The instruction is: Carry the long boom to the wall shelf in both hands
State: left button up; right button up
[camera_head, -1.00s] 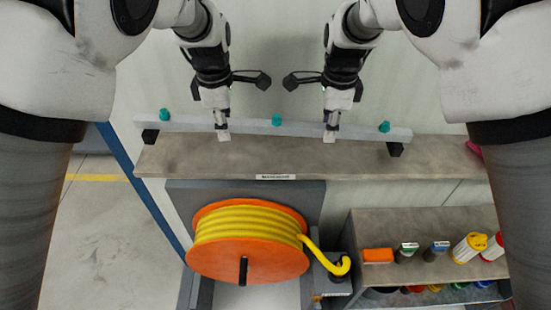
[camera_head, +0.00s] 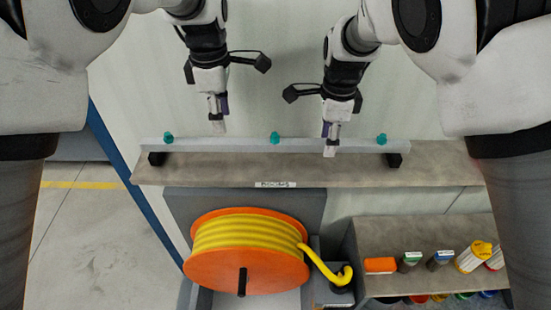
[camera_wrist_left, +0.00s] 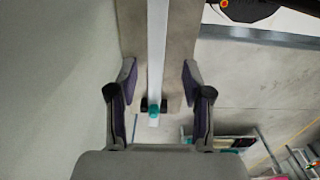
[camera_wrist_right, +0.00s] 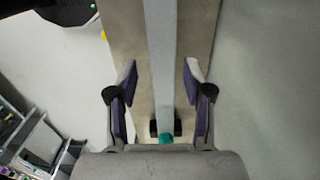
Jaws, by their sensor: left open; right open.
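The long boom (camera_head: 240,145) is a pale grey bar with several teal knobs. It rests level on two black supports (camera_head: 157,158) on the wall shelf (camera_head: 230,170). My left gripper (camera_head: 218,128) is open and empty, a little above the boom. In the left wrist view the boom (camera_wrist_left: 157,60) runs between the open fingers (camera_wrist_left: 157,85), apart from them. My right gripper (camera_head: 331,150) is open, with its fingertips at the boom in the head view. In the right wrist view the boom (camera_wrist_right: 162,60) lies between its open fingers (camera_wrist_right: 160,85).
Below the shelf stands an orange reel (camera_head: 245,270) with yellow hose. To its right a lower grey shelf (camera_head: 415,230) holds an orange block (camera_head: 380,265) and several small containers. The wall is close behind the boom. Open floor (camera_head: 85,230) lies to the left.

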pick_arm(q)
jog(key=shift+s+r, duration=0.1)
jog(key=shift+r, duration=0.75)
pick_arm(e)
jog(key=shift+s+a, duration=0.15)
jog(key=shift+a, duration=0.1)
jog(key=shift+r, duration=0.4)
jog(key=r, duration=0.7)
jog(key=shift+d+r, duration=0.25)
pick_arm(q)
jog(key=shift+f, duration=0.1)
pick_arm(e)
jog(key=shift+f, duration=0.1)
pick_arm(q)
jog(key=shift+w, duration=0.2)
jog(key=shift+s, duration=0.1)
pick_arm(e)
jog(key=shift+d, duration=0.1)
